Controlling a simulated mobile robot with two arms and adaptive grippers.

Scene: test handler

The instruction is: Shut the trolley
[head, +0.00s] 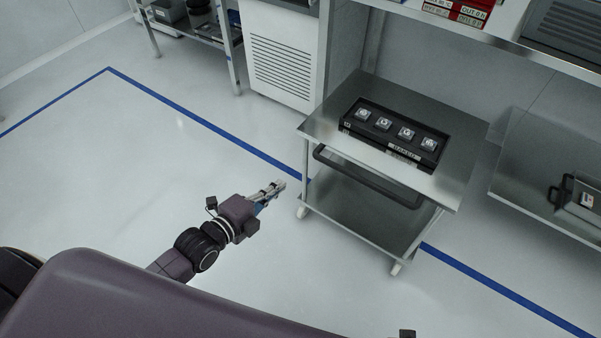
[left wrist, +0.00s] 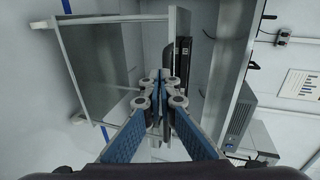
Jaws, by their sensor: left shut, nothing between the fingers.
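The trolley (head: 452,178) is a metal cart with a flat top, a lower shelf (head: 360,215) and wheels. A dark bar handle (head: 366,180) runs along its front side, just below the top. A black tray (head: 395,148) with several small square parts lies on the top. My left gripper (head: 280,186) is shut and empty, left of the trolley's front corner, and looks apart from it. In the left wrist view the shut fingers (left wrist: 160,78) point toward the trolley (left wrist: 98,68), hiding part of it. My right gripper is not seen.
A white louvred cabinet (head: 281,60) and a shelf rack (head: 232,60) stand behind on the left. A metal bench (head: 525,165) with a handled case (head: 577,204) is at the right. Blue tape (head: 200,120) marks the floor, which is clear left of the trolley.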

